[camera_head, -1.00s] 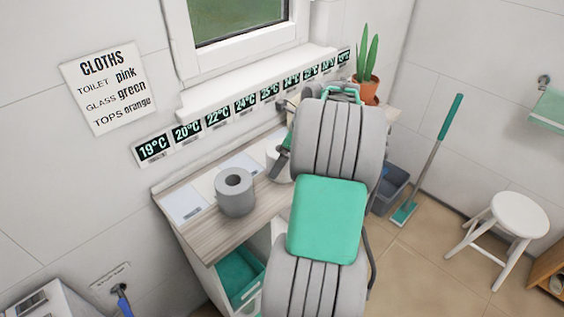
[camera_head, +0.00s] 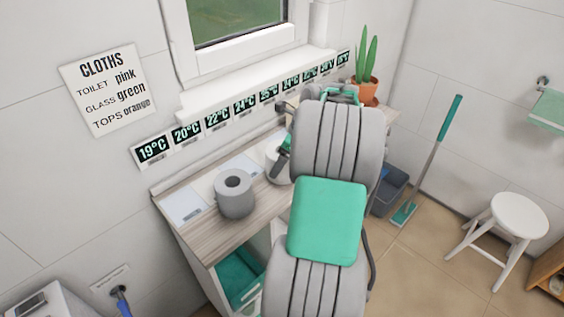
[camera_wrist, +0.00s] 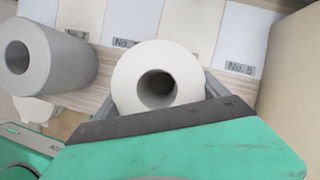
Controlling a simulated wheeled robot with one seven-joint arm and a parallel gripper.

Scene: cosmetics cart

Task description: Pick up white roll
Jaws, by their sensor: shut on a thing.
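The white roll (camera_wrist: 135,78) shows in the wrist view with its hollow end facing the camera. My gripper (camera_wrist: 160,104) is shut on it, with a dark finger on either side of the roll. In the head view the white roll (camera_head: 275,163) is mostly hidden behind my arm, and only its left part shows above the counter. Part of my gripper (camera_head: 283,158) shows there beside it. I cannot tell whether the roll touches the counter.
A grey roll (camera_head: 234,194) stands on the wooden counter (camera_head: 217,236) left of the white roll. It also shows in the wrist view (camera_wrist: 45,60). Numbered white cards (camera_wrist: 240,40) lie on the counter. A potted plant (camera_head: 366,85) stands at the far end.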

